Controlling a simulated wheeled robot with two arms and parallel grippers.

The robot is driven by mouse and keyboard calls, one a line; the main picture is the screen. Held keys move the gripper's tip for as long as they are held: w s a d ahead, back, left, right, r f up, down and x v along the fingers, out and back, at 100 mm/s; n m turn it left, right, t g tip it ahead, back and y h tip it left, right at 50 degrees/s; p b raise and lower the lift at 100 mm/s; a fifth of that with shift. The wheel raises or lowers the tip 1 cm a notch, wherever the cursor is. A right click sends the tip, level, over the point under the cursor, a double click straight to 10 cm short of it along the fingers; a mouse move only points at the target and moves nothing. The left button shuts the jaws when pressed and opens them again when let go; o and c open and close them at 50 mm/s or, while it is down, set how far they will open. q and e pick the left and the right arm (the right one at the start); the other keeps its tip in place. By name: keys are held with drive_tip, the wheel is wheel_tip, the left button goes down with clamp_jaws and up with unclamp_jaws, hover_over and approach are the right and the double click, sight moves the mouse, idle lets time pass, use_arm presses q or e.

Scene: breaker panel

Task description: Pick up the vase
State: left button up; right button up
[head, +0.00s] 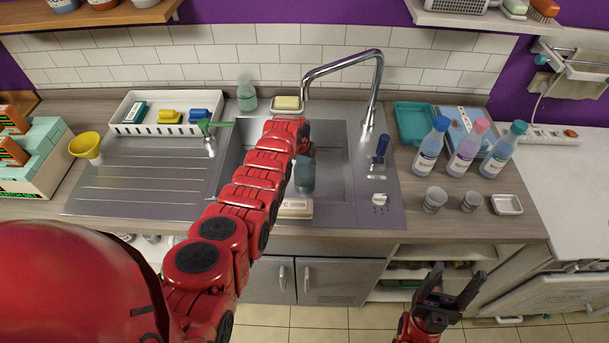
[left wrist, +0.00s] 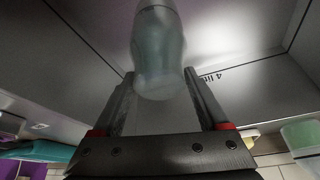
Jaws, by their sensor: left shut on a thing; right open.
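The vase, a translucent grey-teal vessel (head: 305,174), is in the sink basin (head: 338,185), just beyond the end of my left arm. In the left wrist view the vase (left wrist: 158,55) stands between the two fingers of my left gripper (left wrist: 160,85), which is shut on it. In the head view the left gripper is mostly hidden behind its own wrist. I cannot tell whether the vase touches the basin floor. My right gripper (head: 450,292) is open and empty, low in front of the cabinets.
The chrome faucet (head: 372,85) arches over the sink. A soap dish (head: 287,104) is behind it and a pale box (head: 295,208) at the front rim. A white tray (head: 168,112) is left; several bottles, including a blue-capped one (head: 432,145), and metal cups (head: 435,199) are right.

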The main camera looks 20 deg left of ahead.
use_arm(q)
clamp_jaws()
drive_tip(key=shift+w+r+b, duration=0.1)
drive_tip(key=shift+r+b, duration=0.2)
